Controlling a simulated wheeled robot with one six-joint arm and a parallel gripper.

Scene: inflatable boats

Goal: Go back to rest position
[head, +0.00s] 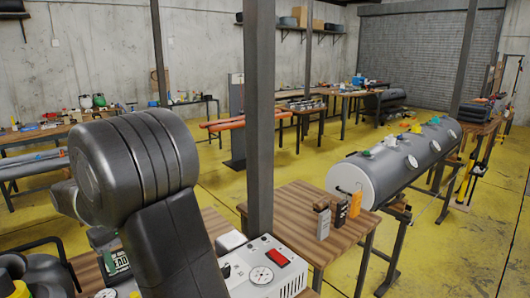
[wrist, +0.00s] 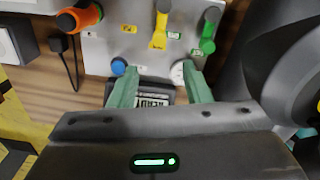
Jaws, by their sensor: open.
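In the wrist view my gripper (wrist: 160,80) is open, its two green fingers spread apart. A dark device with a display reading "READ..." (wrist: 153,100) shows between and beyond the fingers; I cannot tell whether they touch it. Ahead of the fingertips is a grey panel (wrist: 128,43) with orange, yellow, green and blue fittings. In the head view my dark arm fills the left foreground, bent at a thick rounded joint. My gripper cannot be made out there.
A white box with a gauge and red switch (head: 262,270) stands just right of my arm. A steel post (head: 260,120) rises behind it. A wooden table (head: 290,205) and a grey cylinder on a stand (head: 385,165) are to the right. Yellow floor (head: 300,165) lies open beyond.

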